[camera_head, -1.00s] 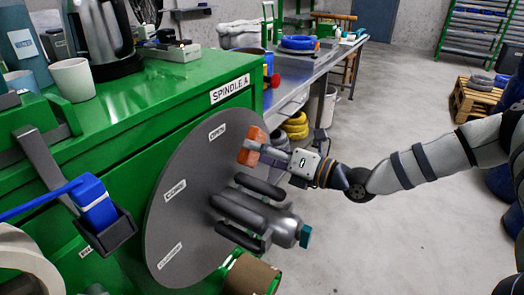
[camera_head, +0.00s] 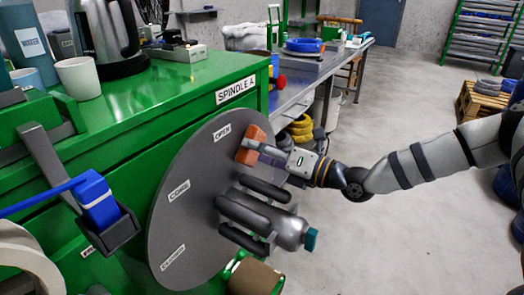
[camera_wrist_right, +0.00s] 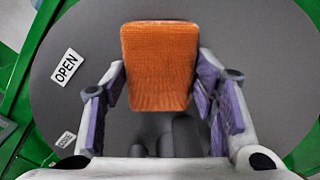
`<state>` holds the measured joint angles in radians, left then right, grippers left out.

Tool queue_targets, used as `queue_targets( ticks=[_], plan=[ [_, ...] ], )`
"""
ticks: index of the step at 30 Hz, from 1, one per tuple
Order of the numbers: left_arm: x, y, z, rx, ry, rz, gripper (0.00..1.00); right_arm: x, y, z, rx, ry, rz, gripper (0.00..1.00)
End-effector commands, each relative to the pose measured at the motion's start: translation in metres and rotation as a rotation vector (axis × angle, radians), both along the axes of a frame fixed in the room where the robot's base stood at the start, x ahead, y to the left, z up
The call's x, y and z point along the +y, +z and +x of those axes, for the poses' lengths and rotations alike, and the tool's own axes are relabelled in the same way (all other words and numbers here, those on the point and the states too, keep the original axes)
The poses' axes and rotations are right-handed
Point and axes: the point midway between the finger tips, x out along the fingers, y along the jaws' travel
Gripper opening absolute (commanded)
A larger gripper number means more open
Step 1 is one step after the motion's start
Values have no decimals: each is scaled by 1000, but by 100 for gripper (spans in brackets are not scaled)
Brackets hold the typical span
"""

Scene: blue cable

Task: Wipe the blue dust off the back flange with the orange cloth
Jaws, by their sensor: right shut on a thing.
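The back flange (camera_head: 200,200) is a large grey disc on the front of the green cabinet, with labels OPEN, CORE and CLOSED. It fills most of the right wrist view (camera_wrist_right: 230,40). The orange cloth (camera_head: 252,144) is a folded pad at the flange's upper right, by the OPEN label; it also shows in the right wrist view (camera_wrist_right: 158,65). My right gripper (camera_head: 262,150) is shut on the cloth and holds it against or close to the flange face; contact is unclear. I see no blue dust on the visible flange face. My left gripper is not in view.
A grey spindle hub (camera_head: 262,218) with bars and a teal tip sticks out below my right gripper. A blue cable end (camera_head: 97,200) sits in a dark holder at left. A cardboard core (camera_head: 255,277) is low down. Cups and a kettle (camera_head: 105,35) stand on the cabinet.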

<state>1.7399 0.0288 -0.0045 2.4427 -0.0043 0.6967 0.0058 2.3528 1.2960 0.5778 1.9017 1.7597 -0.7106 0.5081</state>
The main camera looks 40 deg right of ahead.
Motion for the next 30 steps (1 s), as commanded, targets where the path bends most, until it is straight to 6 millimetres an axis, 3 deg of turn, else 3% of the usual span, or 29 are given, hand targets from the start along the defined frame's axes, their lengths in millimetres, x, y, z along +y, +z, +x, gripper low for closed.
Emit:
queue_targets(
  ticks=[8,21,26,30],
  plan=[
    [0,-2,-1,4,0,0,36,1,0,4,-1,-1,1,31],
    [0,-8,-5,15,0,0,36,-36,0,17,0,-1,1,31],
    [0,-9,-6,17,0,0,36,-33,0,20,1,1,1,31],
    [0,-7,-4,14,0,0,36,-18,1,15,0,4,2,31]
  ],
)
